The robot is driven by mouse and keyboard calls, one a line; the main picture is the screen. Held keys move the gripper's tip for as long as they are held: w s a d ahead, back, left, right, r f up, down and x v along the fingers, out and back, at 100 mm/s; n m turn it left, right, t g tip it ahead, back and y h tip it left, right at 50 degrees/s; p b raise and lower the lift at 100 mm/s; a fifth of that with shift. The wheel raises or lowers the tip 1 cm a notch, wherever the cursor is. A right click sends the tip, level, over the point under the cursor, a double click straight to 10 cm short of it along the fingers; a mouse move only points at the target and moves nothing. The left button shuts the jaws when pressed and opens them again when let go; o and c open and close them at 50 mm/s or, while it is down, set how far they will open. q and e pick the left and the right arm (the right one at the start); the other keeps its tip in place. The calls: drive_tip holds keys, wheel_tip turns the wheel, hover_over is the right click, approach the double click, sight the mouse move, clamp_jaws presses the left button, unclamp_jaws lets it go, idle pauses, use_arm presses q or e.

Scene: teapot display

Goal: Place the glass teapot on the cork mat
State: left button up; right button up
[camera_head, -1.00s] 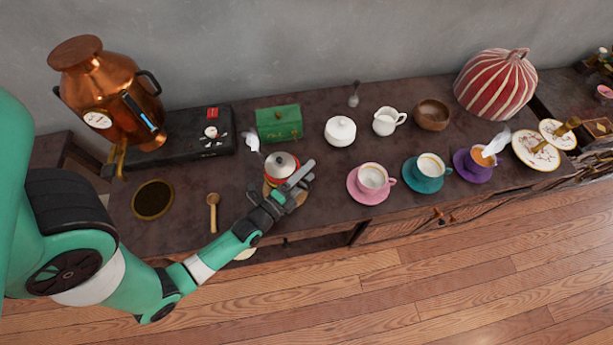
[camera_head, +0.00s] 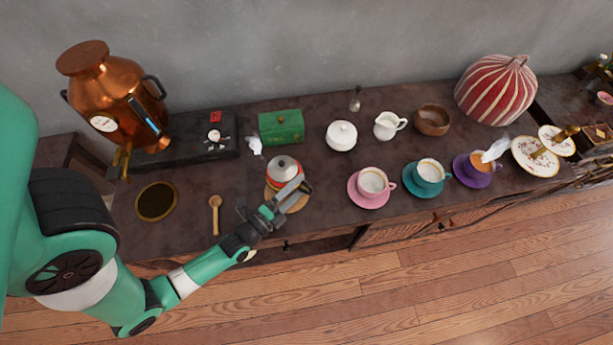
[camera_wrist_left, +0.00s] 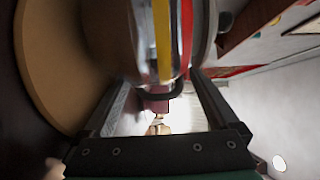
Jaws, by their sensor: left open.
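The glass teapot (camera_head: 283,169), with a grey lid and a red and yellow band, appears to stand upright on the back left part of the round tan cork mat (camera_head: 296,203). My left gripper (camera_head: 280,200) is open at the front side of the teapot, over the near part of the mat. In the left wrist view, the banded teapot body (camera_wrist_left: 160,40) fills the top centre and the mat (camera_wrist_left: 45,70) shows at the left. A dark curved handle lies between the open fingers, seemingly without being gripped. My right gripper is out of view.
A green box (camera_head: 281,126) and white sugar bowl (camera_head: 341,135) stand behind. A pink cup (camera_head: 372,182) is to the right. A wooden spoon (camera_head: 214,212) and dark round dish (camera_head: 156,201) lie left. The copper urn (camera_head: 112,95) stands at the far left.

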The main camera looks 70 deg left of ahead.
use_arm(q)
drive_tip(key=p+v, duration=0.1)
drive_tip(key=v, duration=0.5)
drive_tip(key=shift+s+d+r, duration=0.1)
drive_tip(key=shift+s+d, duration=0.2)
drive_tip(key=shift+s, duration=0.3)
